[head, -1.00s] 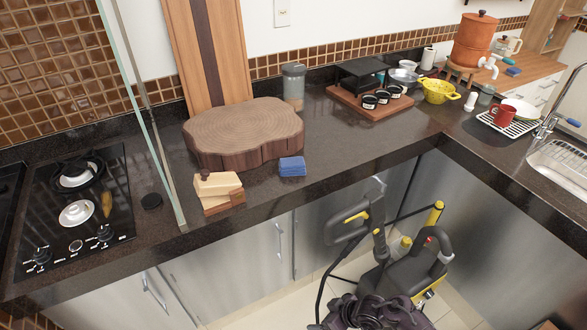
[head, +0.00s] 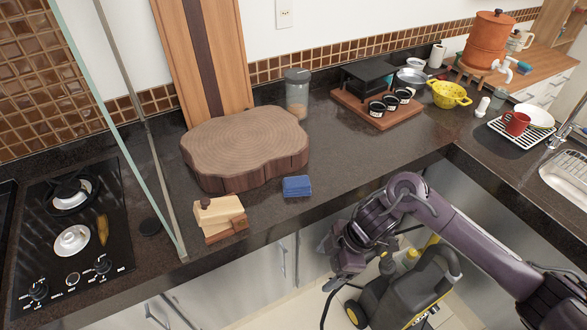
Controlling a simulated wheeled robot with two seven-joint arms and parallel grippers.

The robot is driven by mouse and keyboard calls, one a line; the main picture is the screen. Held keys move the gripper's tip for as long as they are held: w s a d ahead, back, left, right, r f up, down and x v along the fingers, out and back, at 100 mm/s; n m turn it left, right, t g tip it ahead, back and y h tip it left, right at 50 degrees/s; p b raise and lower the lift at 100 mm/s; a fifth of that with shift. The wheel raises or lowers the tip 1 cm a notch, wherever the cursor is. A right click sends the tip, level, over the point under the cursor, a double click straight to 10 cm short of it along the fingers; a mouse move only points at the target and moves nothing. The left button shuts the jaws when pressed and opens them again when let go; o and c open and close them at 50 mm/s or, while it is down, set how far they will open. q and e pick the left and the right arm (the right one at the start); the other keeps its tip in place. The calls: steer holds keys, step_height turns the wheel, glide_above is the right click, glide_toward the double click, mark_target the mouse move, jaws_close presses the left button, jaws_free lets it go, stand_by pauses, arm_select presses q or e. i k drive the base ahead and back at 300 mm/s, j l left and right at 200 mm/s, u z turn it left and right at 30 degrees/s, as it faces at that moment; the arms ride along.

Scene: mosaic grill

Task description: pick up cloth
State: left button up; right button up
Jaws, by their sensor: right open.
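A small blue folded cloth (head: 297,187) lies on the dark countertop near its front edge, just right of the round wooden slab's front. My right gripper (head: 330,265) is open and empty. It is in front of the counter edge, below and to the right of the cloth in the head view, and apart from it. Its fingers are small and partly blend with the background. My left gripper is not in view.
The thick wooden slab (head: 245,146) is behind the cloth, and wooden blocks (head: 220,217) are to its left. A glass panel (head: 125,135) stands beside the stove (head: 70,240). A yellow-black machine (head: 410,295) is on the floor. The counter (head: 345,160) right of the cloth is clear.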

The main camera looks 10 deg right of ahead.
mark_target(297, 186)
steer(key=i, duration=1.05)
